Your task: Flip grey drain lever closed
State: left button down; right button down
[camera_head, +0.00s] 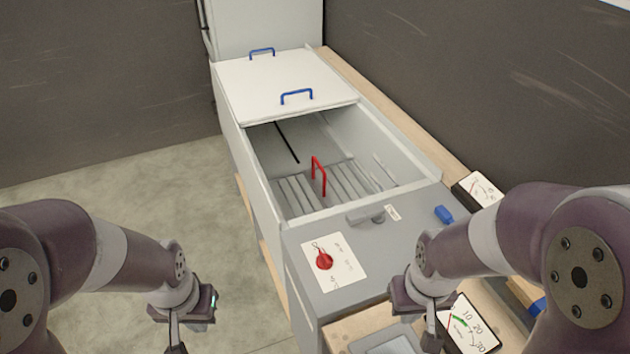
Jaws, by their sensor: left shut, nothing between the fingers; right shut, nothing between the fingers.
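The grey lever (366,215) lies on the grey top panel of the machine (300,235), just in front of the open basin. A small white label (393,212) is beside it on the right. My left gripper (176,346) is shut and empty over the floor, left of the machine, with its tips near the bottom edge of the view. My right gripper (432,343) is shut and empty at the near right, in front of the panel and apart from the lever. The lever's exact angle is hard to tell at this size.
A red knob (324,261) sits on a white plate. A blue handle (444,214) is at the panel's right. A red handle (318,175) stands in the slatted basin. A white lid with blue handles (297,97) covers the back. Gauges (469,326) stand at the right.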

aim_at(356, 218)
jog(key=j, duration=0.35)
jog(key=i+j, duration=0.1)
jog(key=j, duration=0.25)
jog(key=i+j, duration=0.2)
jog(key=i+j+u, duration=0.1)
jog(key=i, duration=0.3)
